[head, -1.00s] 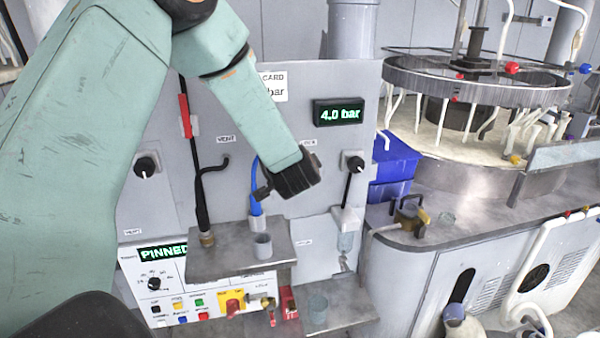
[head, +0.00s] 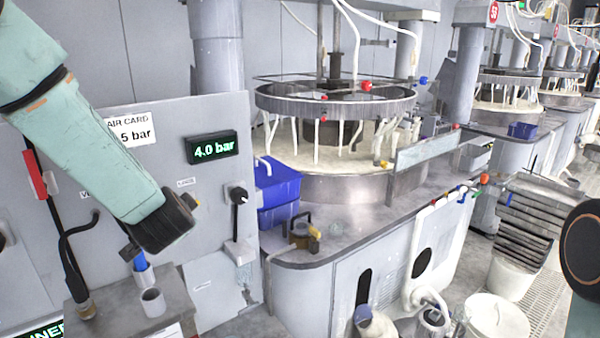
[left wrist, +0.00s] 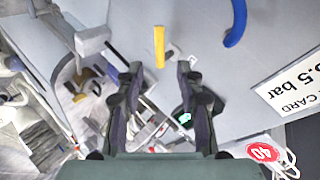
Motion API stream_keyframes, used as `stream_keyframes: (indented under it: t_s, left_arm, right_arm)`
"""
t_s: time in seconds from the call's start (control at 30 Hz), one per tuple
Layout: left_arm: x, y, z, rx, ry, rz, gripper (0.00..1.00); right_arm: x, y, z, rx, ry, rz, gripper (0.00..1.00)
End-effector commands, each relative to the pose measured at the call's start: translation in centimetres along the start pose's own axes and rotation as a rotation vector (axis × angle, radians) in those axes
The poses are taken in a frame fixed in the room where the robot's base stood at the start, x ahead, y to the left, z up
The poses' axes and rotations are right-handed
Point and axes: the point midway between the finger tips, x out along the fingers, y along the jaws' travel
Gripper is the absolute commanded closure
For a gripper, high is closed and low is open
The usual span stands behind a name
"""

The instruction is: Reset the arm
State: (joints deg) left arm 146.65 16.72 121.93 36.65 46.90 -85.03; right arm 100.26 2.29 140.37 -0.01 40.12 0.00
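My left arm, pale green, comes in from the left in the head view. Its dark gripper (head: 160,238) is in front of the grey panel (head: 215,200), above a blue-topped fitting (head: 141,264) and a small grey cup (head: 153,302). In the left wrist view the two dark fingers of the left gripper (left wrist: 160,67) stand apart with nothing held between them. A yellow handle (left wrist: 159,45) shows just beyond the fingertips. Part of my right arm (head: 585,250) shows at the right edge of the head view; its gripper is out of view.
A green display (head: 212,147) on the panel reads 4.0 bar. Blue bins (head: 277,195) stand beside the panel. A round polishing machine (head: 335,100) is on the grey bench (head: 340,225). White buckets (head: 495,315) are on the floor at right.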

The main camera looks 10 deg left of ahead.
Motion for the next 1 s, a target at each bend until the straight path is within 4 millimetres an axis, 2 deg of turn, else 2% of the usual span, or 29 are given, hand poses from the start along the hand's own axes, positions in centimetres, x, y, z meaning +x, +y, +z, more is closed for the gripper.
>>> stream_keyframes:
  t_s: [0.07, 0.23, 0.3, 0.37, 0.47, 0.5, 0.7, 1.0]
  left_arm:
    - [0.0, 0.0, 0.0, -0.037, 0.0, 0.001, 0.63]
    - [-0.2, 0.9, -0.4, -0.259, 0.025, 0.034, 0.63]
    - [-0.6, 2.1, -0.4, -0.362, 0.041, 0.071, 0.63]
    - [-0.7, 4.2, 0.1, -0.435, 0.042, 0.115, 0.63]
    - [-0.1, 9.9, 3.0, -0.529, 0.005, 0.206, 0.63]
    - [0.1, 12.4, 4.5, -0.56, -0.019, 0.244, 0.63]
    - [0.4, 23.5, 12.0, -0.642, -0.162, 0.393, 0.63]
    - [-1.4, 37.4, 24.2, -0.648, -0.417, 0.558, 0.63]
  right_arm:
    - [0.0, 0.0, 0.0, 0.0, 0.0, 0.0, 0.6]
    - [0.0, 0.0, 0.0, 0.0, 0.0, 0.0, 0.6]
    - [0.1, 0.0, 0.0, 0.0, 0.0, 0.0, 0.6]
    - [0.6, 0.0, 0.0, 0.0, 0.0, 0.0, 0.6]
    - [2.8, 0.0, 0.0, 0.0, 0.0, 0.0, 0.6]
    - [3.8, 0.0, 0.0, 0.0, 0.0, 0.0, 0.6]
    - [8.3, 0.1, 0.0, 0.0, -0.001, 0.0, 0.6]
    - [14.8, 0.1, 0.0, 0.0, 0.0, 0.0, 0.6]
